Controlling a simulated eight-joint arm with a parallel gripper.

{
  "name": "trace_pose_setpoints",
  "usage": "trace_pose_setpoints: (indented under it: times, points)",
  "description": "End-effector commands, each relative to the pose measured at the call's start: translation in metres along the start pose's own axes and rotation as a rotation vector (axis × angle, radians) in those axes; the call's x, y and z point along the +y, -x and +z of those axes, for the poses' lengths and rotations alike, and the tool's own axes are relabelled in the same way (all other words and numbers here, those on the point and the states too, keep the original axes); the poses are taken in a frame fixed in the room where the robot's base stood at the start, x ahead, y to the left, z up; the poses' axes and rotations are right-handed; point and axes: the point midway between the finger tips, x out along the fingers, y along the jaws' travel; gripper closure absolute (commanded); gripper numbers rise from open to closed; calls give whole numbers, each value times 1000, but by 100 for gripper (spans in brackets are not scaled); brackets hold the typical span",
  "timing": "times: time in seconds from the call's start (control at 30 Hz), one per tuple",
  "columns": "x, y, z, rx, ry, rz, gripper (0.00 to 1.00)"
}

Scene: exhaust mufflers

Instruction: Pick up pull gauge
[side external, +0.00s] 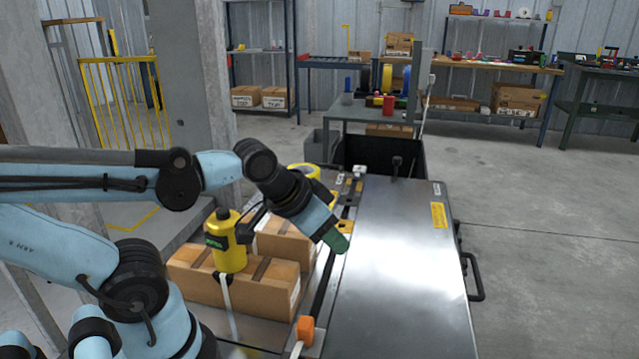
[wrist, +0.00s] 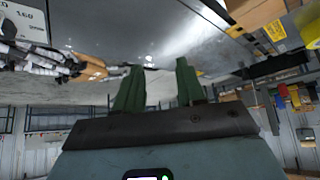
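A yellow cylindrical device with a black top and a green patch on its front (side external: 226,243) stands upright at the cardboard boxes, left of the metal work surface. It may be the pull gauge, but I cannot tell for sure. A pale strip hangs below it. My gripper (side external: 340,244) is to its right, pointing down and right above the left edge of the metal surface. In the wrist view, the two green fingers of my gripper (wrist: 157,66) are spread apart with nothing between them. I cannot pick out the yellow device in the wrist view.
Cardboard boxes (side external: 245,290) lie left of the shiny metal surface (side external: 400,270), which is largely clear. An orange block (side external: 305,329) is near its front left corner. A yellow ring-shaped roll (side external: 304,170) lies behind my wrist. A concrete post (side external: 190,90) stands behind my arm.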

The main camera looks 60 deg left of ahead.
Motion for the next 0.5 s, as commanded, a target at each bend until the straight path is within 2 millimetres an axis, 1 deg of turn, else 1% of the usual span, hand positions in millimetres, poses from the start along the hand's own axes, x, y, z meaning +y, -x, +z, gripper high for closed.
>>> trace_pose_setpoints:
  times: [0.03, 0.3, 0.5]
  points:
    - [0, 0, 0, 0, 0, 0, 52]
    - [0, 0, 0, 0, 0, 0, 11]
    - [0, 0, 0, 0, 0, 0, 11]
